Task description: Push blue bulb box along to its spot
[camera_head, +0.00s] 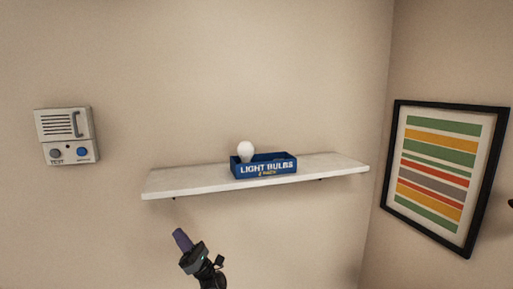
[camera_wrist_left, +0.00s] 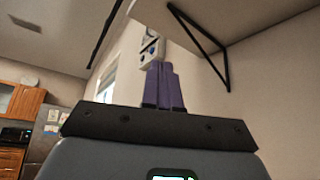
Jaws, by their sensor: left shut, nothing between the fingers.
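The blue bulb box (camera_head: 264,168), lettered "LIGHT BULBS", sits upright on the white wall shelf (camera_head: 190,181), a little right of the shelf's middle. A white bulb (camera_head: 246,151) stands up out of the box's left part. My left gripper (camera_head: 179,235) has purple fingers and is below the shelf's left half, apart from shelf and box. In the left wrist view its fingers (camera_wrist_left: 163,85) are together with nothing between them. The shelf's underside (camera_wrist_left: 240,12) shows above them there; the box is not visible in that view. My right gripper is not in view.
A wall panel (camera_head: 67,136) with a test button hangs left of the shelf. A framed striped picture (camera_head: 441,172) hangs on the right wall. A dark bracket (camera_wrist_left: 205,48) under the shelf is near my left gripper. The shelf top is bare on both sides of the box.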

